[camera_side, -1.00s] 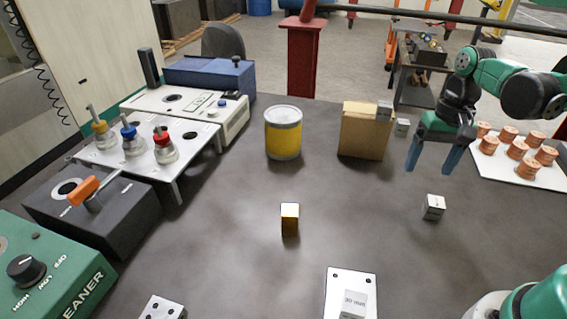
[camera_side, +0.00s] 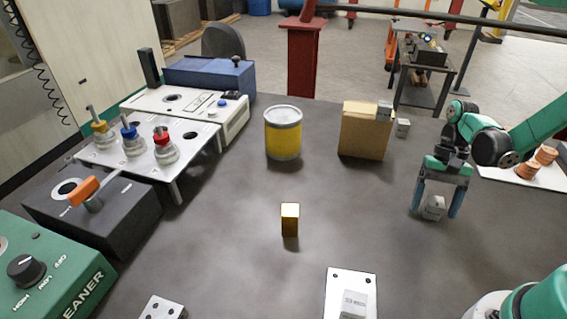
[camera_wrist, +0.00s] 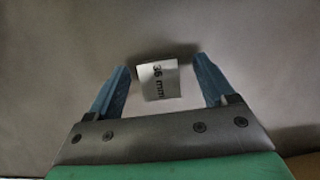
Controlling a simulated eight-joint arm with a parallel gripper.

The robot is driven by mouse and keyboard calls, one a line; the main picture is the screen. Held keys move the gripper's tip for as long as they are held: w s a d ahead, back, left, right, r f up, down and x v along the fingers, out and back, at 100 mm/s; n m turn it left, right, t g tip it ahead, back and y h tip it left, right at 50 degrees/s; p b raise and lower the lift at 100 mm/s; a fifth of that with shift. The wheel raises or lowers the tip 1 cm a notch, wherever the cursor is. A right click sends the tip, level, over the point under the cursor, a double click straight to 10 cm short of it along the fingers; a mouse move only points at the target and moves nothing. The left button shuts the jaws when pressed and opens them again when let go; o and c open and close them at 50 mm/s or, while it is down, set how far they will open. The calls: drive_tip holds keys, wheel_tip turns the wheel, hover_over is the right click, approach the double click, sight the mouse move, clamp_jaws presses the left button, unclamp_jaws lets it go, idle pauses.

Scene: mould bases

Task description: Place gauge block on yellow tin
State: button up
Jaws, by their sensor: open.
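A silver gauge block (camera_side: 433,208) stands on the dark table at the right. In the wrist view the gauge block (camera_wrist: 159,80) reads "36 mm" and lies between the fingertips, with a gap on each side. My gripper (camera_side: 437,213) is open, its blue fingers pointing down on either side of the block. The fingers also show in the wrist view (camera_wrist: 163,70). The yellow tin (camera_side: 283,137) with a grey lid stands upright at the back middle, and its top is bare.
A brown box (camera_side: 362,135) has small blocks on and beside it. A gold block (camera_side: 290,219) stands mid-table. A white plate (camera_side: 338,283) at the front carries another marked block (camera_side: 354,304). Copper spools (camera_side: 540,160) are at the right. Machines line the left.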

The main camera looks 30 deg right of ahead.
drive_tip(key=shift+f, duration=0.1)
clamp_jaws()
idle(0.4)
